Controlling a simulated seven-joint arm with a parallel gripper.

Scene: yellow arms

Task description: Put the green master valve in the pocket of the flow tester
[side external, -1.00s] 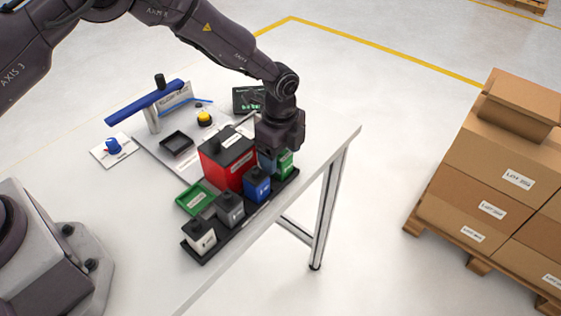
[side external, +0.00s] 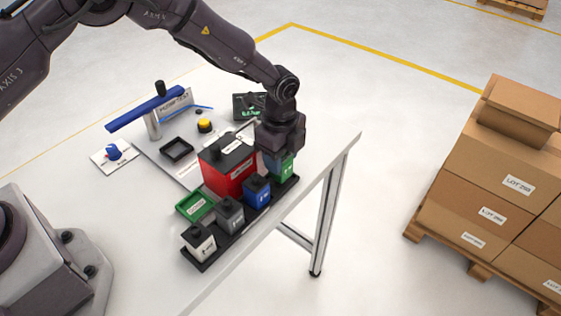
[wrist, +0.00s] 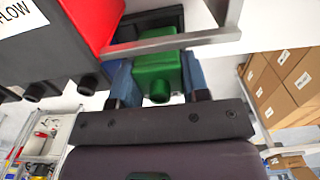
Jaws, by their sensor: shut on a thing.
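The green master valve (side external: 285,167) stands at the far right end of the black rack (side external: 206,258). My gripper (wrist: 158,78) is shut on it, with a blue-grey finger against each side; it also shows from above in the side view (side external: 277,155), partly covering the valve. Whether the valve's base is clear of the rack I cannot tell. The flow tester (side external: 150,143) is a pale plate with a blue lever (side external: 146,108), a yellow button (side external: 205,125) and a black square pocket (side external: 177,150), which looks empty.
White (side external: 200,243), grey (side external: 230,214) and blue (side external: 257,192) valves stand in the same rack. A tall red box (side external: 228,171) stands between my gripper and the pocket. A green tray (side external: 195,206) lies beside the rack. A blue knob (side external: 113,152) sits on a card at left.

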